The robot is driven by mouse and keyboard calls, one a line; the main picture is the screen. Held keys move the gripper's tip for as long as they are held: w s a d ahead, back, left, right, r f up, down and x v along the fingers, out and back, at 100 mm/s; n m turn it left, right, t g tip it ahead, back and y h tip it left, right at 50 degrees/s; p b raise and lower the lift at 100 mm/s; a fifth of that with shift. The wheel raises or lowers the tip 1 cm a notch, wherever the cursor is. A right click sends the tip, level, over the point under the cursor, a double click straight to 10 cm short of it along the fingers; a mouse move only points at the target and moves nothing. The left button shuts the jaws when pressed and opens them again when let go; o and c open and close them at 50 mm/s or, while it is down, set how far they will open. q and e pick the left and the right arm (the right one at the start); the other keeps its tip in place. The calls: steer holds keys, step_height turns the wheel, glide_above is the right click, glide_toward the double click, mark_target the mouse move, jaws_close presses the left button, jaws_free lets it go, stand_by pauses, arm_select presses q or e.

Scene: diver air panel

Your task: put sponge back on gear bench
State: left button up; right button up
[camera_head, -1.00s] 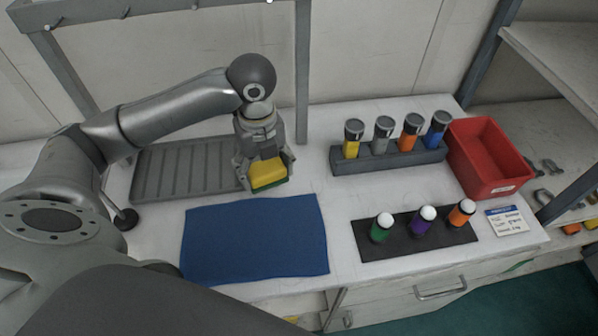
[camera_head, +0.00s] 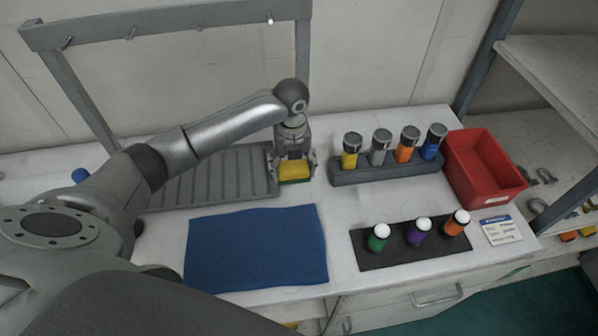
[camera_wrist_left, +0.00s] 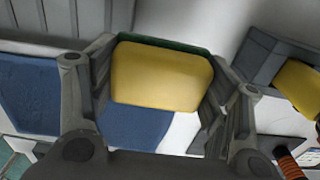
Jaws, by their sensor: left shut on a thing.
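A yellow sponge with a green scouring layer (camera_head: 295,170) is held between the fingers of my left gripper (camera_head: 294,166). In the left wrist view the sponge (camera_wrist_left: 162,76) fills the space between the two fingers, its green side at the far edge. The gripper points down over the white gear bench (camera_head: 345,205), between the grey ribbed tray (camera_head: 215,178) and the grey tube rack (camera_head: 385,168). Whether the sponge touches the bench top I cannot tell. My right gripper is not in view.
A blue cloth (camera_head: 256,245) lies in front. A black mat (camera_head: 400,255) holds three small white-capped bottles. A red bin (camera_head: 483,165) and a label card (camera_head: 500,230) are at the right. Bare bench shows between the cloth and the rack.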

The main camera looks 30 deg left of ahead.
mark_target(299, 168)
arm_select(q)
steer(key=shift+w+d+f, duration=0.15)
steer(key=shift+w+f, duration=0.4)
steer(key=shift+f, duration=0.1)
steer(key=shift+w+d+f, duration=0.15)
steer(key=shift+w+f, duration=0.4)
steer(key=shift+f, duration=0.05)
steer(key=shift+f+p, duration=0.4)
steer(key=shift+f, duration=1.25)
steer(key=o, duration=1)
steer(key=shift+f, duration=0.15)
steer(key=shift+c, duration=0.2)
step_height(299, 168, up, 12)
steer(key=shift+r+b, duration=0.2)
steer(key=shift+b, duration=0.8)
